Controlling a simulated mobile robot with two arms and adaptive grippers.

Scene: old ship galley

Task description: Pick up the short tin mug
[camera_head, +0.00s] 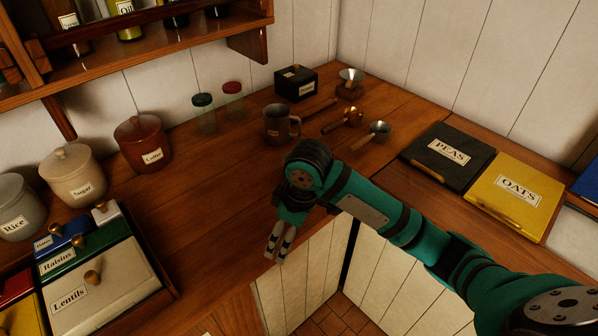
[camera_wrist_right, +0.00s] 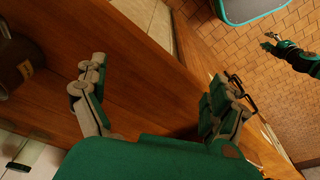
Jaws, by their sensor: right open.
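A dull metal mug (camera_head: 278,126) with a small label and a handle on its right stands upright on the wooden counter. In the right wrist view the mug (camera_wrist_right: 14,62) is cut off by the left edge. My right gripper (camera_head: 279,244) is open and empty, pointing down at the counter's front edge, well in front of the mug and apart from it. Its two spread fingers show in the right wrist view (camera_wrist_right: 163,84), with nothing between them. A teal arm end, likely my left gripper (camera_wrist_right: 272,42), shows small at the upper right there; its jaws are unclear.
Measuring scoops (camera_head: 375,133), a black box (camera_head: 296,83) and two shakers (camera_head: 233,101) stand near the mug. PEAS (camera_head: 448,158) and OATS (camera_head: 518,193) lids lie right. Counter left of the gripper is clear.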

